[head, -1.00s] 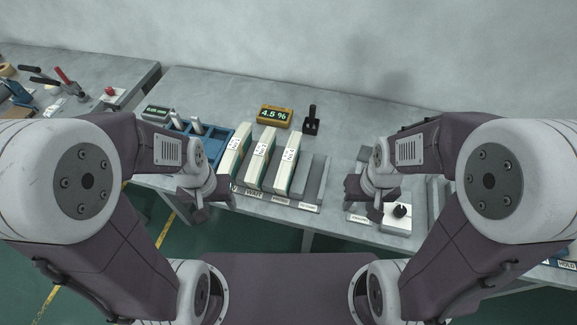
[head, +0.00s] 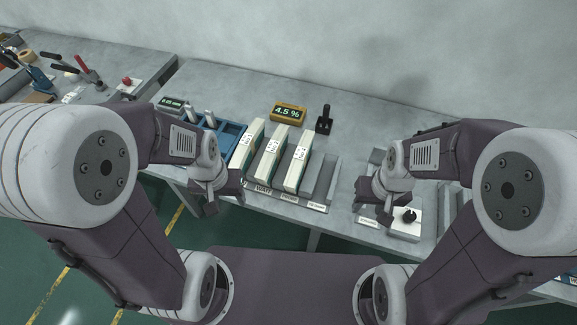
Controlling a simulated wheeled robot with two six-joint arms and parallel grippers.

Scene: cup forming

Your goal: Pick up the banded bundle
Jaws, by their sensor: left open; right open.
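Three tall white bundles with printed labels and green-edged sides stand side by side in a grey slotted rack (head: 320,183): a left bundle (head: 248,143), a middle bundle (head: 271,154) and a right bundle (head: 298,162). The rack's rightmost slot is empty. I cannot make out the bands or which bundle the task means. My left gripper (head: 212,206) is open and empty, in front of the bench edge, left of the rack. My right gripper (head: 366,208) is open and empty, right of the rack, beside a white box. Both are apart from the bundles.
A blue tray (head: 229,130) stands left of the rack. A yellow meter reading 4.5 % (head: 289,113) and a black upright device (head: 324,119) stand behind it. The white box with a black knob (head: 405,223) sits to the right. The bench behind the meter is clear.

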